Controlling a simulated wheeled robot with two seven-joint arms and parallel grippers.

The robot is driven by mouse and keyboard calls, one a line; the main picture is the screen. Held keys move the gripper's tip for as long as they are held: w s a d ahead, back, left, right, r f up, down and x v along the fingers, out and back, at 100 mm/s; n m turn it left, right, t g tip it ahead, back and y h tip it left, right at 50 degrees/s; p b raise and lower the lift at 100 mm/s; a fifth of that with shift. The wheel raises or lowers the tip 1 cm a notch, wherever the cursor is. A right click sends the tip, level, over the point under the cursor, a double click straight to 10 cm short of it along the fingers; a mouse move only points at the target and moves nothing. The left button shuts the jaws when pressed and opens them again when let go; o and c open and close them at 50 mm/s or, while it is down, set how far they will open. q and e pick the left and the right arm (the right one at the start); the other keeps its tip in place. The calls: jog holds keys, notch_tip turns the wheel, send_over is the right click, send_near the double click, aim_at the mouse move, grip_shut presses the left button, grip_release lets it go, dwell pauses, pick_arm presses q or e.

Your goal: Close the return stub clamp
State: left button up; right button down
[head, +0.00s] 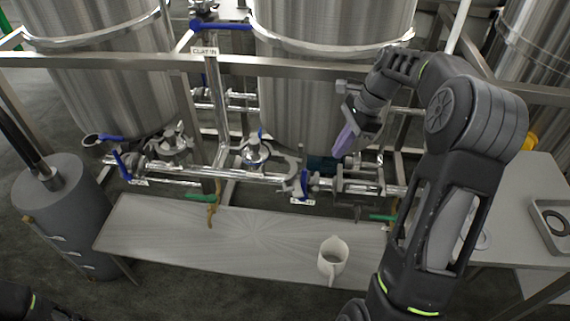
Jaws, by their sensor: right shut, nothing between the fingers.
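My right arm reaches in from the right. Its gripper (347,141), with purple fingers, is shut and empty, just above and in front of the steel pipework between the tanks. Below it is a run of pipe with clamped joints (345,182). I cannot tell which clamp is the return stub clamp, or whether it is open; the fittings are small and partly hidden behind the gripper and arm. Only a dark piece of my left arm shows at the bottom left corner; its gripper is out of view.
Steel tanks (300,90) stand behind a horizontal frame rail (130,62). Blue-handled valves (305,183) and green-handled valves (200,197) stick out from the pipes. A white jug (332,260) stands on the low bench (160,240). A side table (535,185) holds a tray (553,213) at right.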

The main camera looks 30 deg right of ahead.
aim_at(293, 168)
jog(key=w+a+f+p, duration=0.1)
jog(key=w+a+f, duration=0.1)
jog(key=a+f, duration=0.5)
jog(key=shift+d+p+x, duration=0.25)
jog(key=shift+p+x, duration=0.15)
jog(key=shift+x, duration=0.85)
jog(key=shift+f, duration=0.1)
